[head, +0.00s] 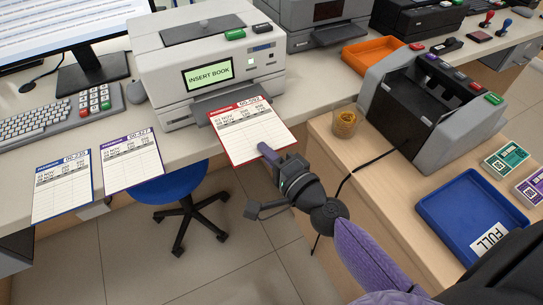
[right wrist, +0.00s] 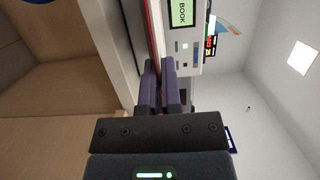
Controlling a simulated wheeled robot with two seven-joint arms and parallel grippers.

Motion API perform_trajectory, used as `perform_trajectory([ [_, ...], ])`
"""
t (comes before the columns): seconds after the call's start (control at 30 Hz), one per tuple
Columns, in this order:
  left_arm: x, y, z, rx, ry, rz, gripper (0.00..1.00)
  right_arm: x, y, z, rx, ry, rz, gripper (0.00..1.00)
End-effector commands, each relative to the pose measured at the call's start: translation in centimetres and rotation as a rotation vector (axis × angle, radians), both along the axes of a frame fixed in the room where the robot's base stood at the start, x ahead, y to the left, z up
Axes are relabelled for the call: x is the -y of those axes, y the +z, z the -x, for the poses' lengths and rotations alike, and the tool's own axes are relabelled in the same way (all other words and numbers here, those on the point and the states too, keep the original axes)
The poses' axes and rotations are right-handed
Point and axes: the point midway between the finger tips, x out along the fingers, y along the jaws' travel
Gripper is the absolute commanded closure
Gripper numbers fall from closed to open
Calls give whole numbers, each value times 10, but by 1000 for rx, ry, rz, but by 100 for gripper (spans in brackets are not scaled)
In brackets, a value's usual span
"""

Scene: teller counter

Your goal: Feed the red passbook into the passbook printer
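The red passbook (head: 250,132) lies open with its printed page up, in front of the passbook printer (head: 160,62). Its far edge is at the printer's dark front slot ledge; I cannot tell whether it is inside the slot. The printer's green screen (head: 207,75) reads "INSERT BOOK". My right gripper (head: 267,151) is shut on the passbook's near edge. In the right wrist view its fingers (right wrist: 160,68) pinch the passbook, a thin red-edged strip (right wrist: 155,35). My left gripper is not in view.
Blue (head: 62,186) and purple (head: 132,160) passbooks lie at the counter's front edge on the left. A grey counting machine (head: 455,125), an orange tray (head: 370,52) and a blue tray (head: 450,205) are on the right. A blue stool (head: 170,185) stands below.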

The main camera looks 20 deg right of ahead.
Motion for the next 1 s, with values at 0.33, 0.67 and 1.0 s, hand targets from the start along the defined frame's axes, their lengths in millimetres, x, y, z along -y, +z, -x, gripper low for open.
perform_trajectory([
  [0.33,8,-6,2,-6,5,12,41,-1,-7,-24,1,0,-1,100],
  [0.67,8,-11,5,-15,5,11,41,-2,-14,-46,1,0,0,100],
  [1.0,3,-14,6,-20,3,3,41,-2,-15,-70,1,-1,0,100],
])
